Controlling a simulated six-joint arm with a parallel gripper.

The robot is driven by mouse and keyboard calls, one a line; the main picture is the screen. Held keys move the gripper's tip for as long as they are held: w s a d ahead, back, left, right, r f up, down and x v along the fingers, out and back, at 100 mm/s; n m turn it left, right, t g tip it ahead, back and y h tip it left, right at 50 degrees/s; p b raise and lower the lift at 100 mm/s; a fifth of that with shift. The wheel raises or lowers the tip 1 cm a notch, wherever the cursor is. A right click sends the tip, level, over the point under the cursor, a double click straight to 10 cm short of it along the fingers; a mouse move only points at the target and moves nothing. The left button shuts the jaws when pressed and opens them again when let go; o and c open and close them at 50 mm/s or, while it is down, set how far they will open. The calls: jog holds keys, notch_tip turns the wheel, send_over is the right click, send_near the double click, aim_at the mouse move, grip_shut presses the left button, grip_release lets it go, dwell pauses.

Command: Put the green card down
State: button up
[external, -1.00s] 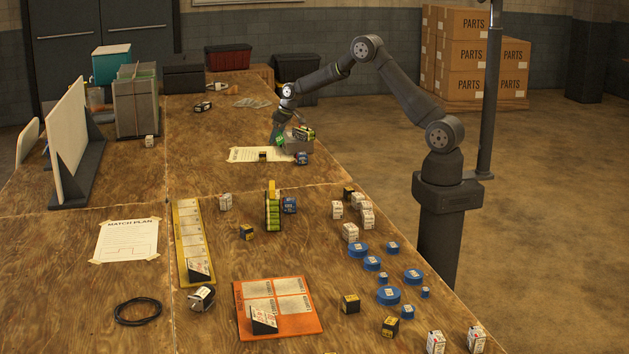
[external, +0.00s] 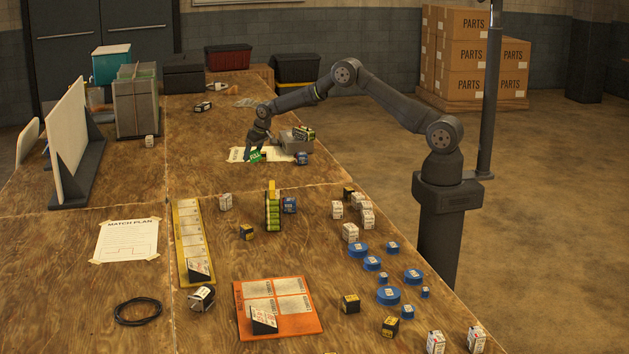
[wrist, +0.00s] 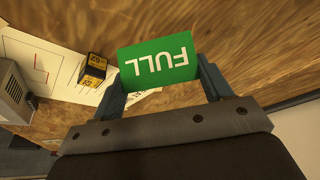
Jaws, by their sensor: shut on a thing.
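The green card (wrist: 158,62) reads "FULL" in white letters and is held between the two fingers of my gripper (wrist: 165,85) in the wrist view. In the external view the green card (external: 256,157) is small, at the tip of my gripper (external: 254,152), low over the far part of the table at the left side of a paper sheet. I cannot tell whether the card touches the table.
A black and yellow box (wrist: 93,69) lies beside the card in the wrist view. The table left of my gripper is clear.

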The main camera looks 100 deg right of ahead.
aim_at(255, 155)
jog(key=shift+w+f, duration=0.1)
jog(key=shift+f, duration=1.9)
jog(key=shift+f, duration=0.1)
jog(key=o, duration=0.9)
jog(key=v, duration=1.2)
jog(key=x, duration=1.2)
jog(key=shift+f, duration=0.1)
jog(key=shift+r, duration=0.2)
